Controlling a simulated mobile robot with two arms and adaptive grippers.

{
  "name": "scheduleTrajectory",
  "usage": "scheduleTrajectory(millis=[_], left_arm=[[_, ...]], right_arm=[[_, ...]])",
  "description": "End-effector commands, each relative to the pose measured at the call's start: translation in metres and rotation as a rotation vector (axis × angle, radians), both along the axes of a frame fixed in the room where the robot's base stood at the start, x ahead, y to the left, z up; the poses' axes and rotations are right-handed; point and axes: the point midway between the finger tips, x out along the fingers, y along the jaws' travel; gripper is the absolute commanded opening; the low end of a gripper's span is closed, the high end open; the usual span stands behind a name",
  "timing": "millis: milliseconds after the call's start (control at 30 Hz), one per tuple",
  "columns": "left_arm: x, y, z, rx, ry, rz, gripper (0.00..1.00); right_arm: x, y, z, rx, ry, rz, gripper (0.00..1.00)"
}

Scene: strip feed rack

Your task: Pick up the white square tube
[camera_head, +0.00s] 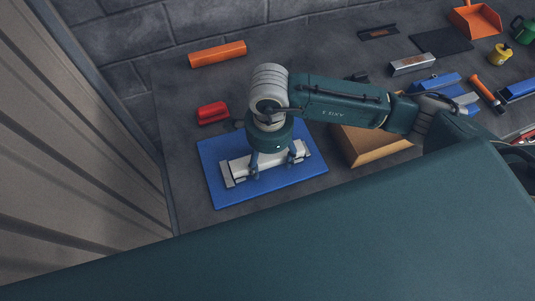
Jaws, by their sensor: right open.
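A white tube-like piece (240,170) lies on a blue mat (226,193), with grey bracket-like parts at its two ends. My right gripper (274,166) is directly over it, pointing down. Its two fingers are spread apart along the piece's length and overlap it in the view. I cannot tell whether they touch it. The gripper and wrist hide part of the piece's far side. My left gripper is not in view.
A red block (212,113) and an orange bar (217,54) lie behind the mat. A tan wooden tray (378,150) sits right of it, under my arm. A silver bar (412,64), an orange dustpan (475,20) and a dark mat (441,42) lie back right.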

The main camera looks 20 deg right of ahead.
Motion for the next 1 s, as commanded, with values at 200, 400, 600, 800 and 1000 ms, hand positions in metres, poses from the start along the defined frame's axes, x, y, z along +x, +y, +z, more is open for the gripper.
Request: scheduleTrajectory(millis=[200,400,600,800,1000], left_arm=[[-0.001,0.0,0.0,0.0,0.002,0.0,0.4],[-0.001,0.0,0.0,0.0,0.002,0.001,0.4],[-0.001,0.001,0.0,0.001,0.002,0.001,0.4],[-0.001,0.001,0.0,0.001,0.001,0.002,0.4],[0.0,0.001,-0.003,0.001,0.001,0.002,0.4]], right_arm=[[0.0,0.0,-0.003,0.0,-0.001,0.001,0.68],[0.0,0.0,-0.003,0.001,-0.001,0.001,0.36],[0.001,0.001,-0.002,0.002,-0.003,0.001,0.01],[0.001,0.001,-0.001,0.002,-0.003,0.001,0.0],[0.002,0.001,0.007,0.004,-0.004,0.0,0.0]])
